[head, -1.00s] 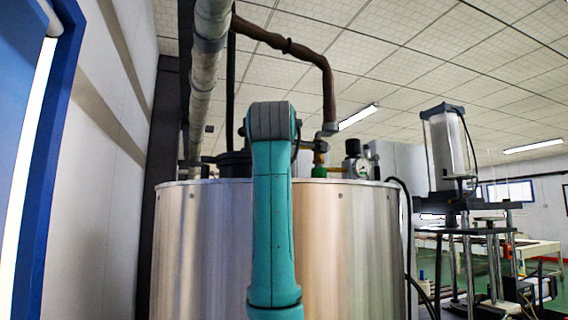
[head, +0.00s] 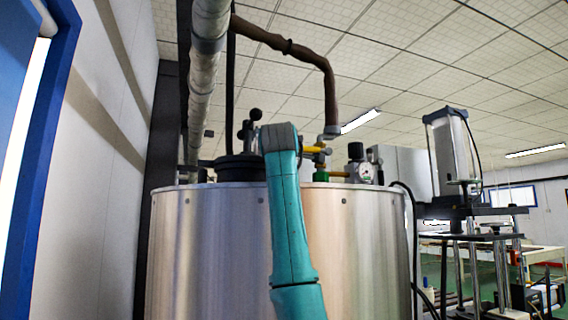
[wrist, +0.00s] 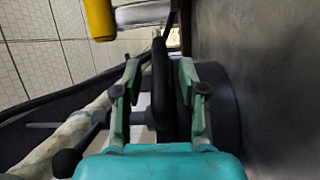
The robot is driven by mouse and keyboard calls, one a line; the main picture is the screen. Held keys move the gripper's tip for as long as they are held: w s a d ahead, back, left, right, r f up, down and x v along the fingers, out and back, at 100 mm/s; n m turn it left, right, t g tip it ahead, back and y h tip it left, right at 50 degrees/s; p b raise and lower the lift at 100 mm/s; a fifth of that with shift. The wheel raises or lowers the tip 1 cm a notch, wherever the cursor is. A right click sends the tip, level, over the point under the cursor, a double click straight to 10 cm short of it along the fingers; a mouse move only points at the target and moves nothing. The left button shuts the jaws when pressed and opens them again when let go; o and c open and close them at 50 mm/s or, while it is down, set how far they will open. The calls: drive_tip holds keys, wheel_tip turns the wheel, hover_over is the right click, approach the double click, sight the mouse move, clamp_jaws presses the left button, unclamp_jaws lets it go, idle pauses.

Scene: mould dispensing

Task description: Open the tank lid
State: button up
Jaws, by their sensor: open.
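A large steel tank (head: 200,240) fills the middle of the head view. Its black lid (head: 240,168) sits low on the tank top, with an upright black knobbed clamp (head: 254,116) at it. My arm hides the right side of the lid in the head view. In the wrist view my gripper (wrist: 160,66) is open, with one green finger on each side of a dark curved bar (wrist: 161,90), which looks like the lid's handle. The round black lid (wrist: 220,105) lies just right of the fingers. I cannot tell whether the fingers touch the bar.
A brown pipe (head: 292,48) and a pale vertical pipe (head: 209,70) run above the tank. A gauge (head: 364,172) and yellow and green fittings (head: 320,165) stand right of my arm. In the wrist view a yellow part (wrist: 99,18) is close at the upper left.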

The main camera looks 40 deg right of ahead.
drive_tip(key=shift+w+d, duration=0.2)
drive_tip(key=shift+w, duration=0.05)
clamp_jaws()
drive_tip(key=shift+s, duration=0.1)
